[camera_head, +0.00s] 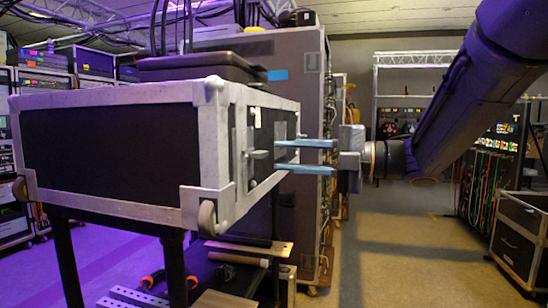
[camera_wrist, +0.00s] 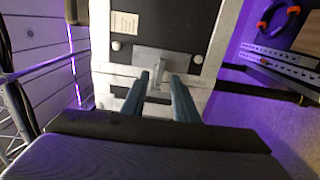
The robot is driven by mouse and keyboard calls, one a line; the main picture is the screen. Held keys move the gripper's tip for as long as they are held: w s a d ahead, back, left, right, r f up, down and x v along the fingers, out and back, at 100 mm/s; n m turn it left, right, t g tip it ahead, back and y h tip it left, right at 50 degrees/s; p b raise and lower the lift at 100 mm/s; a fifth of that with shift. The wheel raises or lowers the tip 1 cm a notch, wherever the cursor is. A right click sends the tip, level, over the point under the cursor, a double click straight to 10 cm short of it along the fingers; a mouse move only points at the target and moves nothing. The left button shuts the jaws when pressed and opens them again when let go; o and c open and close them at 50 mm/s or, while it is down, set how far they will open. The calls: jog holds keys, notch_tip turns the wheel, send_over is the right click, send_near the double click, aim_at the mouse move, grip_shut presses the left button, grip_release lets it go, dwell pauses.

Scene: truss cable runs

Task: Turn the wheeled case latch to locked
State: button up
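The wheeled case (camera_head: 110,140) is black with grey metal edges and small wheels at its corners, and rests on a dark-legged stand. Its latch (camera_head: 258,154) is a grey piece on the right-hand end face. In the wrist view the latch (camera_wrist: 162,63) shows as a pale plate with a narrow lever standing out from it. My gripper (camera_head: 277,155) has its two blue fingers parallel and apart, pointing at this face. In the wrist view my gripper (camera_wrist: 160,77) has the lever between its fingertips, with a gap visible. I cannot tell whether either finger touches it.
A tall grey cabinet (camera_head: 305,110) stands close behind the case. Below are a shelf with tools and a perforated metal strip (camera_head: 140,297). A black case (camera_head: 520,235) stands at the far right. The floor (camera_head: 400,250) between is clear. A paper label (camera_wrist: 124,24) is above the latch.

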jog(key=v, duration=0.3)
jog(key=shift+s+d, duration=0.1)
jog(key=shift+d, duration=0.15)
jog(key=w+d+f+m+t+h+p, duration=0.35)
jog(key=w+m+t+h, duration=0.4)
jog(key=w+m, duration=0.3)
jog(key=s+d+f+m+g+h+p, duration=0.1)
jog(key=s+d+f+m+g+h, duration=0.15)
jog(key=d+f+m+h, duration=0.4)
jog(key=s+d+f+m+g+h+p, duration=0.2)
jog(key=s+d+f+m+h, duration=0.15)
jog(key=f+m, duration=0.5)
jog(key=s+a+f+m+g, duration=0.1)
jog(key=s+f+m+g, duration=0.1)
jog(key=s, duration=0.6)
jog(key=s+a+f+m+g+p, duration=0.1)
jog(key=s+f+g, duration=0.3)
jog(key=s, duration=0.4)
jog(key=s+a+f+m+g+p, duration=0.1)
jog(key=s+a+f+m+g, duration=0.2)
jog(key=s, duration=0.5)
jog(key=shift+f+m, duration=0.35)
jog(key=shift+f, duration=0.25)
